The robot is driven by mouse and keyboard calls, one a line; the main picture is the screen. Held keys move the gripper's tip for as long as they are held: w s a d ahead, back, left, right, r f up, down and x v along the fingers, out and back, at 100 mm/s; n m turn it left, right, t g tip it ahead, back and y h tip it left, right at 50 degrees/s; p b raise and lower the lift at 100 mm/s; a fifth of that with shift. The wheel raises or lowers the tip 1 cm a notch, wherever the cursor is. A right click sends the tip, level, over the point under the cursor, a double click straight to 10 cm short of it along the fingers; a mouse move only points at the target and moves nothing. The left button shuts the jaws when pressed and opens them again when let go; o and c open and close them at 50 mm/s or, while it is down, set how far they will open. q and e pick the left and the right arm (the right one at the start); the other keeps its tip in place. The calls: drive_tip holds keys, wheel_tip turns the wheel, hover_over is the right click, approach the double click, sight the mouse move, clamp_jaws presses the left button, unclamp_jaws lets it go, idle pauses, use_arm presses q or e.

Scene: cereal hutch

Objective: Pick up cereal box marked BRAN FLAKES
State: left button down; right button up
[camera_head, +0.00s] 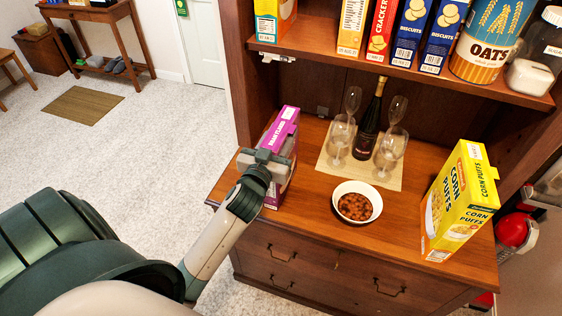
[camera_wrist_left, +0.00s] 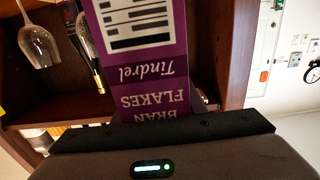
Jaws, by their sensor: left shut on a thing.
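The purple BRAN FLAKES box (camera_head: 284,130) stands at the left end of the wooden hutch counter. My left gripper (camera_head: 266,160) is shut on it, with the gripper across the near side of the box. In the left wrist view the box (camera_wrist_left: 140,50) fills the middle, its lettering upside down, close against the gripper's dark edge (camera_wrist_left: 160,130). The gripper hides part of the box, and I cannot tell whether the box touches the counter. My right gripper is not in view.
A bowl of food (camera_head: 357,202) sits mid-counter, in front of a mat (camera_head: 330,177) with a dark bottle (camera_head: 371,122) and several glasses. A yellow CORN PUFFS box (camera_head: 459,203) stands at the right. A shelf (camera_head: 400,72) with boxes and an OATS canister (camera_head: 490,40) overhangs the counter.

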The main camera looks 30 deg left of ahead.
sight(283, 127)
use_arm(q)
drive_tip(key=shift+r, duration=0.1)
drive_tip(key=shift+r, duration=0.55)
drive_tip(key=r, duration=0.1)
drive_tip(key=d+r+b, duration=0.1)
drive_tip(key=r, duration=0.1)
drive_tip(key=shift+s+r, duration=0.1)
drive_tip(key=s+d+r+b, duration=0.1)
drive_tip(key=s+d+r, duration=0.2)
drive_tip(key=d+r, duration=0.3)
drive_tip(key=d, duration=0.4)
drive_tip(key=shift+s+r+b, duration=0.3)
drive_tip(key=shift+s+b, duration=0.05)
